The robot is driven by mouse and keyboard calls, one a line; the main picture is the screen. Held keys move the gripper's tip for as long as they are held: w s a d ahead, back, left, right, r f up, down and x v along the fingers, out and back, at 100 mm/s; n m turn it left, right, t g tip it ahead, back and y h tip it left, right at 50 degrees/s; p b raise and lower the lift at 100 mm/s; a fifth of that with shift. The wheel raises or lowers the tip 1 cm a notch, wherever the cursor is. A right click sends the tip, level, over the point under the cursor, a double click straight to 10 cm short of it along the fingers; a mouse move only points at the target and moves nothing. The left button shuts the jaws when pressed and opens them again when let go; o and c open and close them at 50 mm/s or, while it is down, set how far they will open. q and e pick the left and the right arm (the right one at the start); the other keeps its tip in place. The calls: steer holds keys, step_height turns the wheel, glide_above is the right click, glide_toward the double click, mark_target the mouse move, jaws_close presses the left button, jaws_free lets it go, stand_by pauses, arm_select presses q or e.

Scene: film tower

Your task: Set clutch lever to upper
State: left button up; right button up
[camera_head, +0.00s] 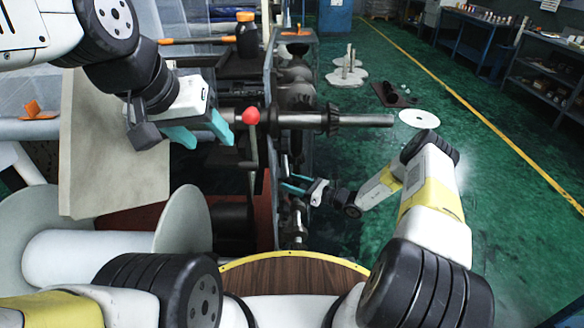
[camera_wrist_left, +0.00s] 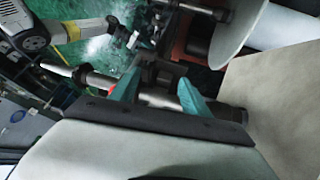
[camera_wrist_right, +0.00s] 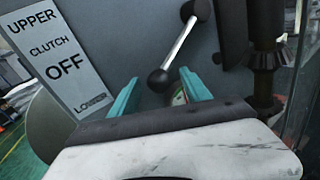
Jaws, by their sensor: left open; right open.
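The clutch lever (camera_wrist_right: 178,47) shows in the right wrist view as a bright rod with a black ball knob (camera_wrist_right: 158,80), slanting down-left from its black pivot. The label plate (camera_wrist_right: 60,55) beside it reads UPPER, CLUTCH OFF, and a partly hidden lower word. My right gripper (camera_wrist_right: 158,92) is open, with the knob in line between its fingertips; I cannot tell whether they touch. In the head view my right gripper (camera_head: 293,184) is at the machine's right side, and the lever is hidden. My left gripper (camera_head: 203,131) is open and empty above the machine, left of a red-knobbed lever (camera_head: 251,116).
A steel shaft (camera_head: 360,121) sticks out rightward above my right gripper. A pale board (camera_head: 115,160) is near my left arm. The green floor (camera_head: 490,180) at right is mostly clear, with shelves beyond it.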

jaws_close()
stand_by(1.3)
